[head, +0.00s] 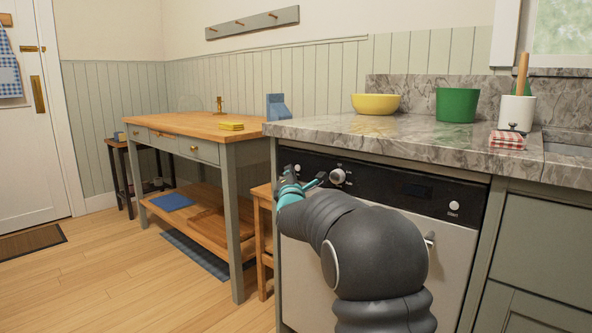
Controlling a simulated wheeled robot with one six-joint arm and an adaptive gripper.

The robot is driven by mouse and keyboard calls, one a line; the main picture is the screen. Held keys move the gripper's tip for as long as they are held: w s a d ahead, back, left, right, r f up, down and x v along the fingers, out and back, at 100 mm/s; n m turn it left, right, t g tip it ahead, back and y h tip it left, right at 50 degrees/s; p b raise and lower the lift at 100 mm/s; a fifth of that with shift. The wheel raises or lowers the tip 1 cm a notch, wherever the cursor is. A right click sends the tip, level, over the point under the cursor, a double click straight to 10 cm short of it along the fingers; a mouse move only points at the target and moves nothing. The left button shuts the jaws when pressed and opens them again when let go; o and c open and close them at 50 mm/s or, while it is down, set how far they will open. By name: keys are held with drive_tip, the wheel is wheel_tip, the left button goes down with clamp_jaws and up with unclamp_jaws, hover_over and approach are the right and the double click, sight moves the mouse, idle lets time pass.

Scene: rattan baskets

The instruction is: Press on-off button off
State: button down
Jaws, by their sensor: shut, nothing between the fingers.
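A built-in appliance with a silver door and a black control panel (400,185) sits under the grey stone counter. The panel has a round knob (338,177) with a pale face, a small white round button (454,206) at the right end and another small white round control (297,168) at the left end. I cannot read which is the on-off button. My gripper (290,183), dark with teal parts, is shut and empty in front of the panel's left end, close to the left control. Whether it touches the panel I cannot tell. My arm covers part of the door.
The counter (340,128) above holds a yellow bowl (375,103), a green pot (456,105) and a white utensil holder (517,112). A wooden stool (262,230) and a work table (235,132) stand left of the appliance. The floor at the front left is clear.

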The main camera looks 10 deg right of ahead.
drive_tip(key=s+a, duration=0.2)
drive_tip(key=a, duration=0.1)
drive_tip(key=s+a, duration=0.1)
drive_tip(key=shift+s+a, duration=0.25)
drive_tip(key=shift+a, duration=0.15)
drive_tip(key=shift+s, duration=0.1)
idle(0.4)
